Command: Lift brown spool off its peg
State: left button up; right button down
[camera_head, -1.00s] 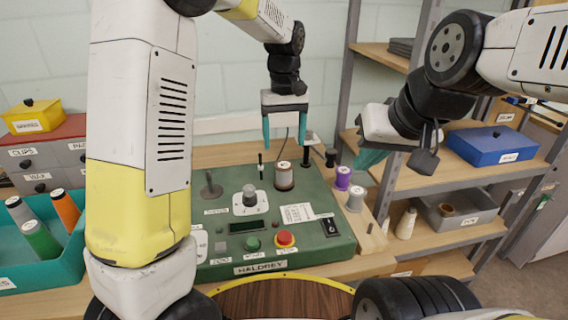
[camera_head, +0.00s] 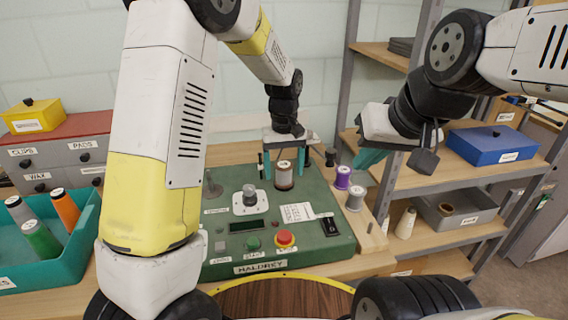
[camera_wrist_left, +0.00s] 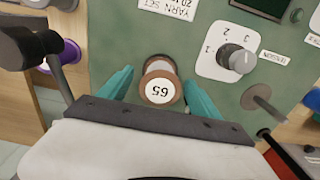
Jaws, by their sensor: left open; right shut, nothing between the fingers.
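The brown spool (camera_head: 284,178) stands upright near the back of the green machine panel (camera_head: 325,262). Its pale top is marked 65 in the left wrist view (camera_wrist_left: 160,90); any peg under it is hidden. My left gripper (camera_head: 284,164) is open, pointing down, with its teal fingers on either side of the spool's upper part. In the left wrist view the left fingers (camera_wrist_left: 160,96) straddle the spool, with a visible gap on both sides. My right gripper (camera_head: 371,158) is shut and empty, in the air at right.
A purple spool (camera_head: 342,178) and a grey spool (camera_head: 355,198) stand just right of the panel. A grey knob (camera_head: 249,194) and red button (camera_head: 284,238) are in front. A teal bin (camera_head: 70,262) with several spools is at left; shelves (camera_head: 470,237) are at right.

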aim_at(284, 164)
pick_arm(q)
jog(key=c, duration=1.2)
jog(key=shift+r, duration=3.5)
